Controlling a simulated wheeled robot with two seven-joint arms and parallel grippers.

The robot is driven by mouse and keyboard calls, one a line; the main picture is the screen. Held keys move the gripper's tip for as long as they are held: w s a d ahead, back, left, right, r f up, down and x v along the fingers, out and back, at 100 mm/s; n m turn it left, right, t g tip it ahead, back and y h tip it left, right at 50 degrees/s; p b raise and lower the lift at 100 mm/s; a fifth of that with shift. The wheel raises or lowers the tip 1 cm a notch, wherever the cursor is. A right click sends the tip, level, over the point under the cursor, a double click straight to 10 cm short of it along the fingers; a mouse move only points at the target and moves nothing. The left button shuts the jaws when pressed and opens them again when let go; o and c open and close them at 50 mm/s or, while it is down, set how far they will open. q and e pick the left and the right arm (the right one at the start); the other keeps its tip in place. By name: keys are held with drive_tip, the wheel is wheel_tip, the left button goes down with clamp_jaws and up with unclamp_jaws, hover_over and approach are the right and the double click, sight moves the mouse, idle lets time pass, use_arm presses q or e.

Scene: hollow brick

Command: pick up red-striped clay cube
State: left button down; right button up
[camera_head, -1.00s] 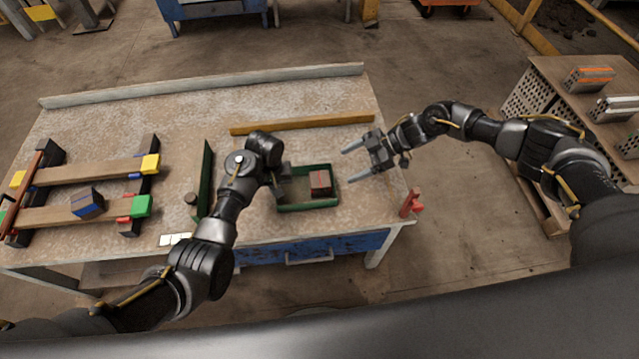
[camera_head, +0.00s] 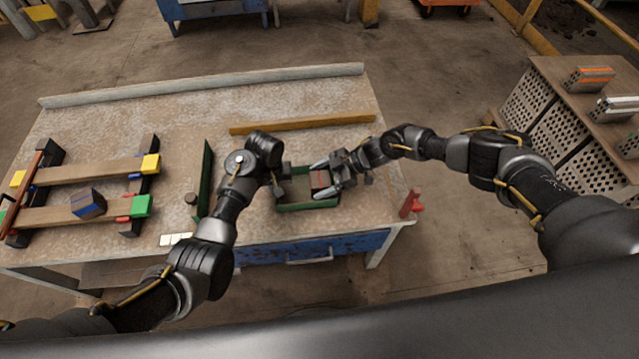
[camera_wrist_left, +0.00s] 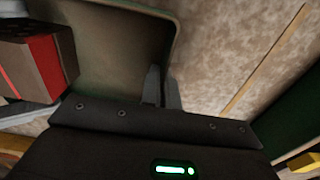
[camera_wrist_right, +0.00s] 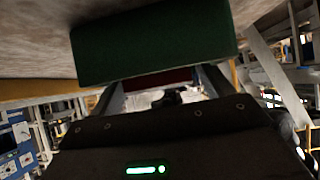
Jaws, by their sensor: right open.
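The red-striped clay cube (camera_head: 320,181) sits at the right end of a green tray (camera_head: 308,206). It also shows at the left of the left wrist view (camera_wrist_left: 42,65), and as a dark red strip in the right wrist view (camera_wrist_right: 155,82). My right gripper (camera_head: 322,179) is open, its fingers on either side of the cube; contact cannot be made out. Part of the cube is hidden by the right gripper.
A blue-striped cube (camera_head: 88,204) rests on a wooden rack at the left. A green upright panel (camera_head: 203,180) stands left of the tray, a yellow bar (camera_head: 300,124) behind it. A red clamp-like object (camera_head: 411,203) is at the table's right edge.

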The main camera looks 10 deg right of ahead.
sight(320, 179)
drive_tip(key=shift+a+f, duration=0.15)
drive_tip(key=c, duration=1.1)
drive_tip(key=shift+o, duration=0.2)
drive_tip(key=shift+r, duration=5.05)
use_arm(q)
drive_tip(key=c, duration=1.6)
unclamp_jaws()
drive_tip(key=shift+r, duration=0.1)
wheel_tip(320, 179, up, 12)
drive_tip(key=shift+f, duration=0.1)
